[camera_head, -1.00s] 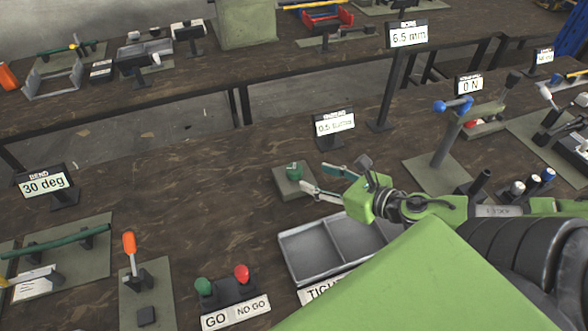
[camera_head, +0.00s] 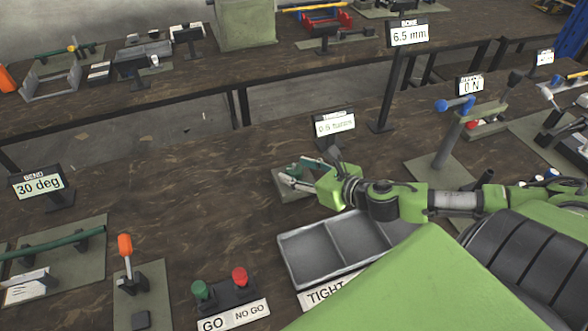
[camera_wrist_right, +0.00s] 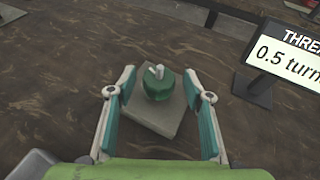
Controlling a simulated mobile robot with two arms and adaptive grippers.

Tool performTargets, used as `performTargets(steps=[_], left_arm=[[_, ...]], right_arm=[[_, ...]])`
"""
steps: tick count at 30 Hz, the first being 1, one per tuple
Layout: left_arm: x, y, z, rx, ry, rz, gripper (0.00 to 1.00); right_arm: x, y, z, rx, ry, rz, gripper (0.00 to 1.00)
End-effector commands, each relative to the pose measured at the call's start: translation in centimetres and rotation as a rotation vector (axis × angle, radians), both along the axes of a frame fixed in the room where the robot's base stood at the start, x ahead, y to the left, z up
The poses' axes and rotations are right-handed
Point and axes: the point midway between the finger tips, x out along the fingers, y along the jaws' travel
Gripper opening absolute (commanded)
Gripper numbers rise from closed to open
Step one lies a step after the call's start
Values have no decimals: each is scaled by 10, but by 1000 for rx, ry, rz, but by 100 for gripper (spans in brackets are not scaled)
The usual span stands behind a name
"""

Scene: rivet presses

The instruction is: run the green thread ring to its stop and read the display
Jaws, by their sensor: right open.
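The green thread ring (camera_wrist_right: 158,86) sits on a pale stud on a square grey-green base plate (camera_wrist_right: 150,118). In the right wrist view it lies between the open fingers of my right gripper (camera_wrist_right: 160,95), with a gap on both sides. In the head view my right gripper (camera_head: 300,172) is over the plate (camera_head: 287,190) and mostly hides the ring. The thread display (camera_head: 334,124) stands just behind and appears to read 0.5 turns; it also shows in the right wrist view (camera_wrist_right: 284,50), cut off at the edge. My left gripper is not in view.
A GO/NO GO box (camera_head: 228,293) with green and red buttons stands at front left. The post of the 6.5 mm display (camera_head: 384,100) rises behind. Bench left of the plate is clear.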

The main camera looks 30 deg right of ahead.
Motion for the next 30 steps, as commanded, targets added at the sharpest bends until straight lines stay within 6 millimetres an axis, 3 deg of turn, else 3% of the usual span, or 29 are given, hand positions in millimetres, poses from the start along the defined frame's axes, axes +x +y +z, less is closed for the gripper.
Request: performTargets(steps=[7,19,24,30], left_arm=[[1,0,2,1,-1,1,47],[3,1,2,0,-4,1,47],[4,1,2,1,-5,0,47],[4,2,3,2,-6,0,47]], right_arm=[[13,3,-4,0,-2,1,47],[15,4,-6,0,0,3,47],[15,4,-6,0,0,3,8],[15,4,-5,0,0,-1,8]])
